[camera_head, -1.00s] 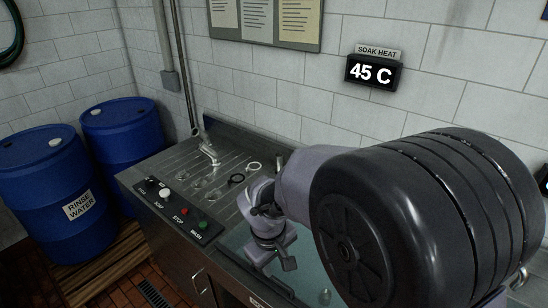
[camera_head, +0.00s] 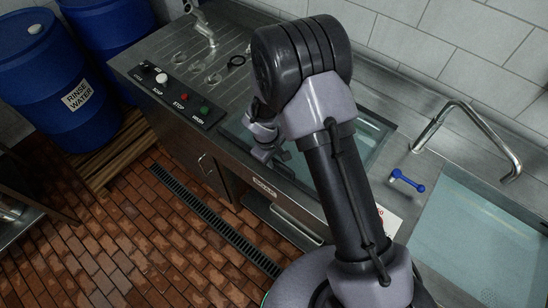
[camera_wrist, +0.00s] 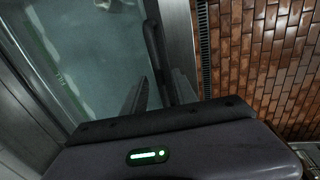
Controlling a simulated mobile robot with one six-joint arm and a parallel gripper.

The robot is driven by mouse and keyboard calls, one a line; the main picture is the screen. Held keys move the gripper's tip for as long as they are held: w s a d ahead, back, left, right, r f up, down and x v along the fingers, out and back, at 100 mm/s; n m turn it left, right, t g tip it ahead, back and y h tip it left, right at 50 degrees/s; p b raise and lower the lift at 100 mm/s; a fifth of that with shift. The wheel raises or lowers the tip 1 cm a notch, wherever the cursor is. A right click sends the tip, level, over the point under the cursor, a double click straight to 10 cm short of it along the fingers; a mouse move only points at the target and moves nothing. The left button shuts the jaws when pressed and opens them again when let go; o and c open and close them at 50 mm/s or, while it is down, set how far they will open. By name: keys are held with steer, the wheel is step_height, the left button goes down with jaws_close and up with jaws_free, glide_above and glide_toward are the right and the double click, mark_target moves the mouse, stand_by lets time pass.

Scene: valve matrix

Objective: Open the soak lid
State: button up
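A pale green, glassy panel that looks like the soak lid (camera_head: 370,138) lies in the steel counter, mostly hidden behind my arm; I cannot tell its angle. In the wrist view the glassy panel (camera_wrist: 75,45) fills the upper left, with blurred pale shapes in or under it. A dark bar, perhaps its handle (camera_wrist: 155,45), runs along its front side. My gripper (camera_head: 266,150) is low over the counter's front edge. In the wrist view the dark fingers of my gripper (camera_wrist: 138,92) are beside the bar; whether they touch it or are open is unclear.
An open basin of water (camera_head: 480,240) with a curved faucet (camera_head: 470,125) is at right, beside a blue-handled valve (camera_head: 406,181). A button panel (camera_head: 175,95) is at left. Blue barrels (camera_head: 70,75) stand on a pallet. Brick floor (camera_head: 120,245) is clear in front.

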jaws_close()
stand_by(1.5)
